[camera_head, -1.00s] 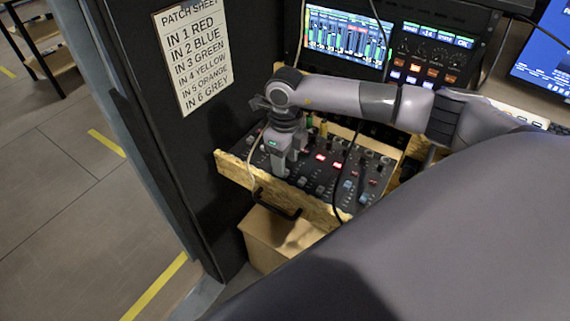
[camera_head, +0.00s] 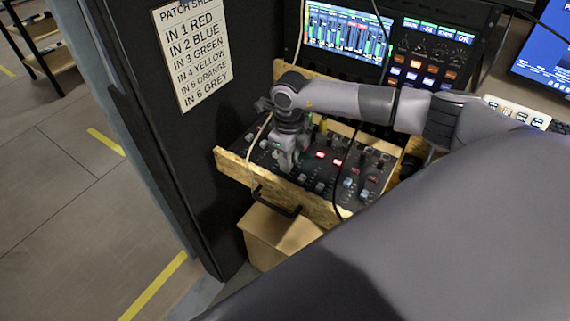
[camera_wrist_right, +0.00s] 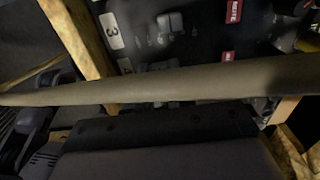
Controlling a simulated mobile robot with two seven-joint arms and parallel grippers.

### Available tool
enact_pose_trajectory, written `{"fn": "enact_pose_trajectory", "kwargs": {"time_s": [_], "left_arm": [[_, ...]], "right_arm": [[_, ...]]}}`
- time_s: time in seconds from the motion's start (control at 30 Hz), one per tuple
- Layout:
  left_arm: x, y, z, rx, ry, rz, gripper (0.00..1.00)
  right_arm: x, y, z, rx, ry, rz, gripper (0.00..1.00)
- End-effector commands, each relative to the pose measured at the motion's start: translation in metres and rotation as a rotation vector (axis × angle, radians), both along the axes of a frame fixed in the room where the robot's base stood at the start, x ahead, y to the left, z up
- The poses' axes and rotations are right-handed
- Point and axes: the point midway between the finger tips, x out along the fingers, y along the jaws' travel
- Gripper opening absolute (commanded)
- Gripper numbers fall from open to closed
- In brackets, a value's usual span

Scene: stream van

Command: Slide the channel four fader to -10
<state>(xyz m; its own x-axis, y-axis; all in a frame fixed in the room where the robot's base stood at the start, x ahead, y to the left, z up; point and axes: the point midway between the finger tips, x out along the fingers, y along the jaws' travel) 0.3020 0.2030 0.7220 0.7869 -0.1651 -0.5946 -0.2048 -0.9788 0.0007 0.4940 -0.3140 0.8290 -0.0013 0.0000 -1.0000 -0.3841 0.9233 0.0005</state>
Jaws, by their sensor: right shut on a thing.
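The mixing console (camera_head: 325,188) lies in a wooden drawer, with fader caps, knobs and lit red buttons on its dark top. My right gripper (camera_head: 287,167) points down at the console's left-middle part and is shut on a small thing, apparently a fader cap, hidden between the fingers. I cannot read which channel it is. In the right wrist view, a label with a 3 (camera_wrist_right: 111,30), grey caps (camera_wrist_right: 170,22) and a red MUTE button (camera_wrist_right: 234,11) show; a cable (camera_wrist_right: 160,86) crosses the picture and hides the fingertips. My left gripper is out of view.
The drawer's wooden front (camera_head: 265,185) has a black handle (camera_head: 272,205). A black cable (camera_head: 343,165) hangs over the console. A rack screen (camera_head: 345,33) with green meters stands behind, and a patch sheet (camera_head: 203,55) is on the left wall.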

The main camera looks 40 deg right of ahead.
Motion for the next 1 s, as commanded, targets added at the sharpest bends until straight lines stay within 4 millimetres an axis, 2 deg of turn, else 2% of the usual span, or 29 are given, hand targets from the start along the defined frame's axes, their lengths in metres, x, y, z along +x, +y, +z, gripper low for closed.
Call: {"fn": "enact_pose_trajectory", "kwargs": {"time_s": [0.03, 0.13, 0.4, 0.43, 0.5, 0.83, 1.0], "left_arm": [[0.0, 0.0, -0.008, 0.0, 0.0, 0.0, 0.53], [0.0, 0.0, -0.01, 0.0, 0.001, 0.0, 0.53], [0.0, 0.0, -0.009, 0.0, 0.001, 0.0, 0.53], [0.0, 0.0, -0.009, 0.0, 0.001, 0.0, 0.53], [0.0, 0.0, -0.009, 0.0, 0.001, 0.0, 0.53], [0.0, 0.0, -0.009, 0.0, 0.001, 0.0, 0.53], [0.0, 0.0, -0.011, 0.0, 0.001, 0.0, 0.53]], "right_arm": [[0.004, -0.009, -0.003, -0.003, -0.003, -0.006, 0.0], [0.007, -0.017, -0.001, -0.001, -0.004, -0.004, 0.0], [0.007, -0.017, 0.001, 0.0, -0.003, -0.003, 0.0], [0.007, -0.017, 0.001, 0.0, -0.003, -0.003, 0.28], [0.007, -0.017, 0.001, 0.0, -0.003, -0.002, 0.49], [0.007, -0.017, 0.004, 0.0, -0.003, -0.002, 0.49], [0.008, -0.017, 0.026, 0.0, -0.007, -0.001, 0.49]]}}
